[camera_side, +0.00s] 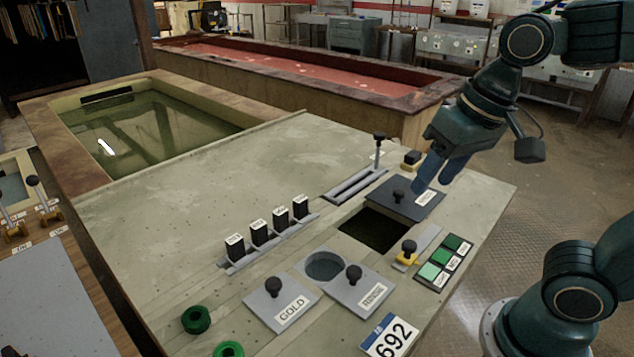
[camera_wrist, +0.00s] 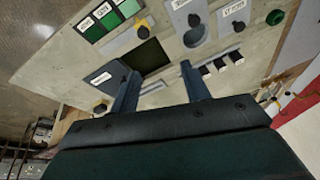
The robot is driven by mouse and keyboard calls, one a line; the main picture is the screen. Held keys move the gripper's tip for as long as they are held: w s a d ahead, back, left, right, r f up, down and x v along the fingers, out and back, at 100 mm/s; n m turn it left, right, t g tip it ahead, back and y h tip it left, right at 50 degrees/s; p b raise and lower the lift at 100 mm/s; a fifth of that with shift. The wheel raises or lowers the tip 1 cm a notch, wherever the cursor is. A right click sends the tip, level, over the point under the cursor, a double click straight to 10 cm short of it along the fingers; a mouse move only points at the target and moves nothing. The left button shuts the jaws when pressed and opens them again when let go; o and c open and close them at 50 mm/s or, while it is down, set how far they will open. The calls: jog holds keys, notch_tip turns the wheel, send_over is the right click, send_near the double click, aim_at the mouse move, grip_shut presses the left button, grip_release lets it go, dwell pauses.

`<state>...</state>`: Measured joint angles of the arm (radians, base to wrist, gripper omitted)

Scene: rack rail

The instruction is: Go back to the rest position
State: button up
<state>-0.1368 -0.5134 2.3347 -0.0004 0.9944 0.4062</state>
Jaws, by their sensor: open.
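My gripper (camera_side: 432,178) is in the air above the right part of the panel, just over the dark square lid with a black knob (camera_side: 405,199). In the wrist view the two fingers of my gripper (camera_wrist: 160,82) stand apart with nothing between them. The lid also shows in the wrist view (camera_wrist: 107,78), beside the left finger. A dark square opening (camera_side: 372,230) lies uncovered in front of the lid. I cannot tell whether the fingertips touch the lid.
On the panel (camera_side: 200,190) are a GOLD lid (camera_side: 280,303), another knobbed lid (camera_side: 361,290), a row of black blocks (camera_side: 267,232), a slotted lever (camera_side: 378,150), a yellow-based knob (camera_side: 407,252) and green rings (camera_side: 196,319). A liquid-filled tank (camera_side: 140,125) is behind. The panel's left area is clear.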

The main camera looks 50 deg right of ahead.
jog(key=s+d+n+t, duration=0.1)
jog(key=s, duration=0.1)
jog(key=s+d+f+n, duration=0.1)
jog(key=s+d+n, duration=0.1)
jog(key=shift+t+h, duration=0.3)
jog(key=shift+t, duration=0.1)
